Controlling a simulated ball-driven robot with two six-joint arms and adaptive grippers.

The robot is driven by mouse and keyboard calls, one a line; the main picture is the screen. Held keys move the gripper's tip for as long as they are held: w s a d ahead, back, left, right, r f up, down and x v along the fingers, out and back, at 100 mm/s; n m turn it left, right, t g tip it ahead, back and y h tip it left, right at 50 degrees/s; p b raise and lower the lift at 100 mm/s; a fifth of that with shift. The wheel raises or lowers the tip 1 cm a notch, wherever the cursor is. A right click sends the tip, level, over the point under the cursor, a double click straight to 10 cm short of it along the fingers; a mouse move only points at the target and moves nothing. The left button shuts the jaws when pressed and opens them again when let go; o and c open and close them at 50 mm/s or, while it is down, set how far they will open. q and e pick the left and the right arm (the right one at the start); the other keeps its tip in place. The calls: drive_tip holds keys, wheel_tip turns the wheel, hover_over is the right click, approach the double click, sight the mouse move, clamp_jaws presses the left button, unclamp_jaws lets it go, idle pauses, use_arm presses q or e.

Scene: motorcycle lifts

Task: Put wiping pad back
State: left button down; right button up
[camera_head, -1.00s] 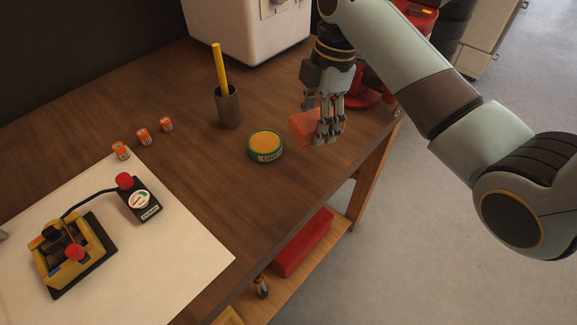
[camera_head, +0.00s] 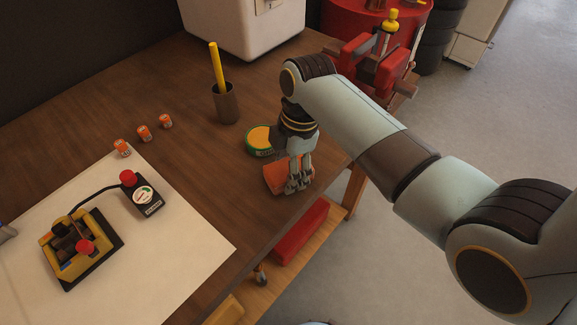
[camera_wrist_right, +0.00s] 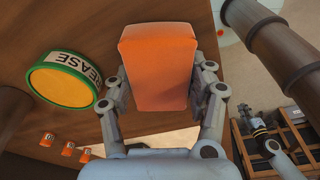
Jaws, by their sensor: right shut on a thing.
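The wiping pad is an orange block (camera_head: 278,176) near the right edge of the wooden workbench (camera_head: 205,170). My right gripper (camera_head: 298,182) is shut on it from the right side. In the right wrist view the pad (camera_wrist_right: 158,65) sits between the two fingers of the gripper (camera_wrist_right: 160,105), with wood behind it. I cannot tell whether the pad touches the bench top.
A green grease tin with a yellow top (camera_head: 258,140) stands close behind the pad, partly hidden by my right wrist. A cup with a yellow stick (camera_head: 226,103), small orange cans (camera_head: 144,133) and a yellow device (camera_head: 78,245) on a white sheet (camera_head: 150,265) lie left.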

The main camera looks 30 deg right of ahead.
drive_tip(key=shift+f, duration=0.1)
drive_tip(key=o, duration=1.1)
wheel_tip(320, 180, up, 12)
drive_tip(key=d+b, duration=0.1)
drive_tip(key=shift+d, duration=0.4)
drive_tip(key=shift+s, duration=0.15)
